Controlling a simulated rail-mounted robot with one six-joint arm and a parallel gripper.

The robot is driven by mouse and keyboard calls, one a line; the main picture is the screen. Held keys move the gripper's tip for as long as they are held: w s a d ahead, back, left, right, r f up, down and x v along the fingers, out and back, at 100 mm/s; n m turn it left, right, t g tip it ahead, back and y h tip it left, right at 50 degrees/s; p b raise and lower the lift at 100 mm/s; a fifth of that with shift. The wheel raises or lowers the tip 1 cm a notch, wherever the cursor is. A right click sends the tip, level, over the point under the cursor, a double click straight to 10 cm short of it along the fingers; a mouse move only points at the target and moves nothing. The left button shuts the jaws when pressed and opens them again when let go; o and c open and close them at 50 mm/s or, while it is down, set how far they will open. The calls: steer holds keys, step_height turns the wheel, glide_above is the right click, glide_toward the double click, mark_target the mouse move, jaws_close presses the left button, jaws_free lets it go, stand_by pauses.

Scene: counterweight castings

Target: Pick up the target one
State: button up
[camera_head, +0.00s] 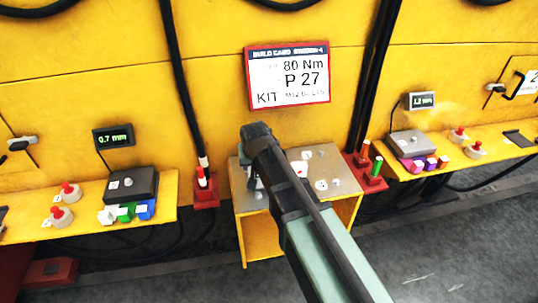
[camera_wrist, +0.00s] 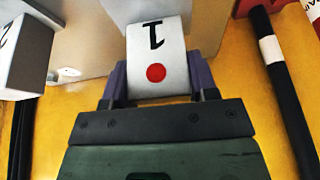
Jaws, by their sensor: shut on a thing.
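My gripper (camera_wrist: 158,62) is shut on a white block (camera_wrist: 171,38) in the wrist view, one purple-grey finger on each side of it. The block's face shows a black "1", upside down in this view, and a red dot. I cannot tell whether the block is clear of the surface. In the head view my arm covers most of the gripper and the held block. Another pale block (camera_wrist: 22,52) with a black mark is at the left of the wrist view. In the head view a white piece with red (camera_head: 300,169) and a white piece (camera_head: 321,184) lie on the grey-topped yellow stand (camera_head: 346,210).
A build card (camera_head: 289,76) on the yellow wall reads 80 Nm, P 27. Red bases with posts stand left (camera_head: 205,193) and right (camera_head: 371,178) of the stand. Side shelves hold a dark box (camera_head: 131,185), a grey box (camera_head: 408,144) and small coloured blocks. Black cables hang nearby.

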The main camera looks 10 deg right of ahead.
step_height(320, 180, up, 14)
steer(key=p, duration=1.2)
steer(key=shift+d+p, duration=0.15)
steer(key=shift+p, duration=0.15)
steer(key=shift+w+f, duration=0.1)
steer(key=shift+f, duration=0.05)
